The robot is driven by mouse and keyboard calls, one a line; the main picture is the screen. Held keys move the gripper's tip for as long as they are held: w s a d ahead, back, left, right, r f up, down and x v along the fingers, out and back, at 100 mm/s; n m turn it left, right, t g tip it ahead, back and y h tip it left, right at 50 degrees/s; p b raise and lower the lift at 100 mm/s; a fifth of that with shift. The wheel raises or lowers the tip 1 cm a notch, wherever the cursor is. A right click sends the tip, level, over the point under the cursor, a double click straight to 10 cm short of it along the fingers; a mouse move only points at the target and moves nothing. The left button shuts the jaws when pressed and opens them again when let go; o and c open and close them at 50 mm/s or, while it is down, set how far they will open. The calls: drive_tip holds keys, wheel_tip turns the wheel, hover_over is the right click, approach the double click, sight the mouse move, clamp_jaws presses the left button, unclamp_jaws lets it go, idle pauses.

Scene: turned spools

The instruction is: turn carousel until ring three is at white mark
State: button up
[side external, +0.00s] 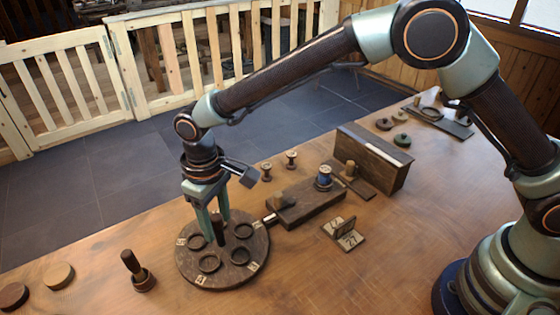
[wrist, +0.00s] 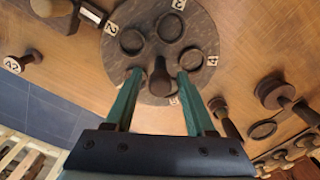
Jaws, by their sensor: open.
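The round wooden carousel (side external: 187,268) stands on the bench, with dark rings on top and small pale number tags at its rim. A dark knob stands up at its centre. My gripper (side external: 217,230) is open, pointing down, with one finger on each side of the knob. In the wrist view my gripper (wrist: 159,76) has the knob (wrist: 161,80) between its green fingers, apart from both. Tags there seem to read 2 (wrist: 111,28) and 4 (wrist: 212,60); others are hard to read. A small white piece (side external: 270,218) at the block's end faces the rim; I cannot tell which ring is ring three.
A dark block (side external: 305,207) with a blue spool (side external: 323,178) stands right of the carousel. Behind it is a long wooden box (side external: 385,170). A number tile (side external: 347,236), a peg in a round base (side external: 139,272) and two discs (side external: 58,276) lie around.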

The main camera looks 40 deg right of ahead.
clamp_jaws()
drive_tip(key=n, duration=0.7)
drive_tip(key=shift+n, duration=0.5)
drive_tip(key=n, duration=0.6)
drive_tip(key=shift+o, duration=0.6)
unclamp_jaws()
drive_tip(key=shift+r, duration=0.15)
